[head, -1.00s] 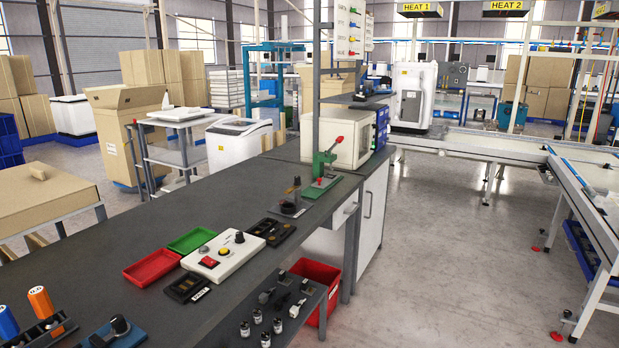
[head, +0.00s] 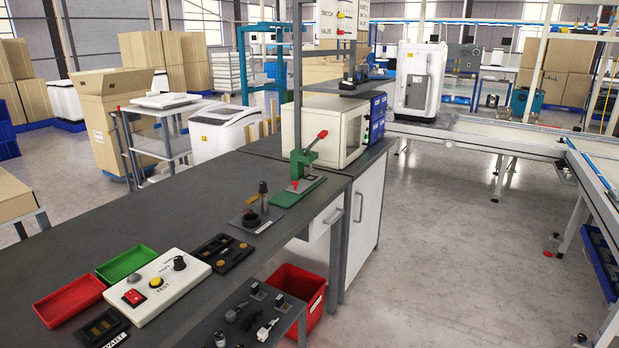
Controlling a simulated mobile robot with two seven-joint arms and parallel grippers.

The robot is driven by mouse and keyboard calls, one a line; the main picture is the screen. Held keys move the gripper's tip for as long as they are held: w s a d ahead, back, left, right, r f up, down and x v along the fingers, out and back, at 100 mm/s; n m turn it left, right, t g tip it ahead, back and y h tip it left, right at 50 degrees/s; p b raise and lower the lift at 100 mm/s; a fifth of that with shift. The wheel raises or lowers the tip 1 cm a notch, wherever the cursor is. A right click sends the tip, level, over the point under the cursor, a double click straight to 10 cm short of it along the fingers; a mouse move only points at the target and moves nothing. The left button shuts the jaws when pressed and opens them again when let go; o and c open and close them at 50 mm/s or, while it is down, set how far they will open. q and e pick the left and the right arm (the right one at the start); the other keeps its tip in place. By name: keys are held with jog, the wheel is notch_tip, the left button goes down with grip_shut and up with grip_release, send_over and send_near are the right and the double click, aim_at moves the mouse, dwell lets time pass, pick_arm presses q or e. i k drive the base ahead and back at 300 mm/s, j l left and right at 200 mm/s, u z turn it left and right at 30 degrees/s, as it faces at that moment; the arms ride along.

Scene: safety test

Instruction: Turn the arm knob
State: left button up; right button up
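A white control box (head: 205,274) lies on the dark workbench at the lower left. A black knob (head: 179,263) stands on its right end; I cannot read a label beside it. The box also carries a red rocker switch (head: 134,297), a yellow button (head: 156,282) and a grey dome (head: 134,278). Neither of my grippers is in view, and nothing touches the knob.
Red (head: 68,301) and green (head: 125,263) trays lie left of the box. Black fixtures (head: 222,251) flank it. A green lever press (head: 305,170) and a white oven-like cabinet (head: 325,130) stand farther back. A lower shelf (head: 285,317) holds small parts beside a red bin (head: 300,290).

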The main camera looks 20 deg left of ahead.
aim_at(263, 190)
jog(key=i+z, duration=0.3)
jog(key=i, duration=0.8)
jog(key=i+l+u, duration=0.1)
jog(key=i+u, duration=0.25)
jog(key=i+l+u, duration=0.35)
jog(key=i, duration=0.2)
jog(key=i+l+u, duration=0.2)
jog(key=u, duration=0.3)
jog(key=i+l+u, duration=0.6)
jog(key=l+u, duration=0.2)
jog(key=u, duration=0.2)
